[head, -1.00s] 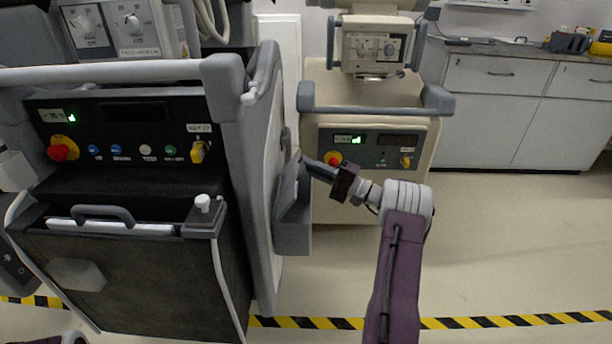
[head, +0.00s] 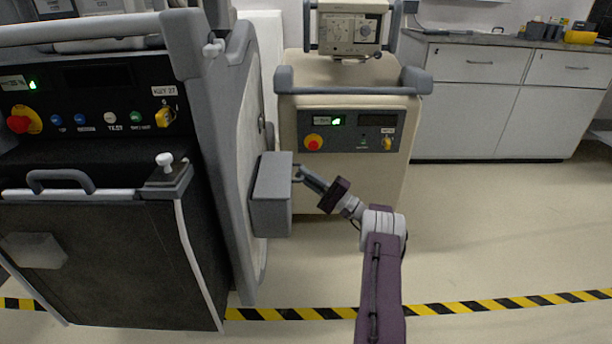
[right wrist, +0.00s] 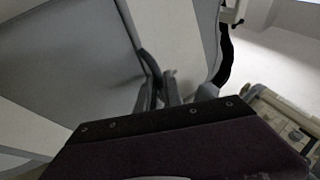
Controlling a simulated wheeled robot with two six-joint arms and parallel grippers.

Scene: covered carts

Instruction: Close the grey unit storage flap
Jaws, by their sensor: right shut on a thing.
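The grey storage box (head: 270,219) hangs on the right side of the large grey unit (head: 212,150) in the head view. Its grey flap (head: 271,176) lies lowered across the top of the box. I cannot tell if it is fully seated. My right gripper (head: 298,175) is at the flap's right edge and is shut on it. In the right wrist view, the fingers (right wrist: 158,95) are close together beside a broad grey panel (right wrist: 75,55), which looks like the flap. The exact contact is partly hidden. My left gripper is out of view.
A beige cart (head: 350,90) with a control panel stands behind the box and gripper. White cabinets (head: 470,105) line the back right. Yellow-black tape (head: 470,306) crosses the floor. The floor to the right of my right arm is clear.

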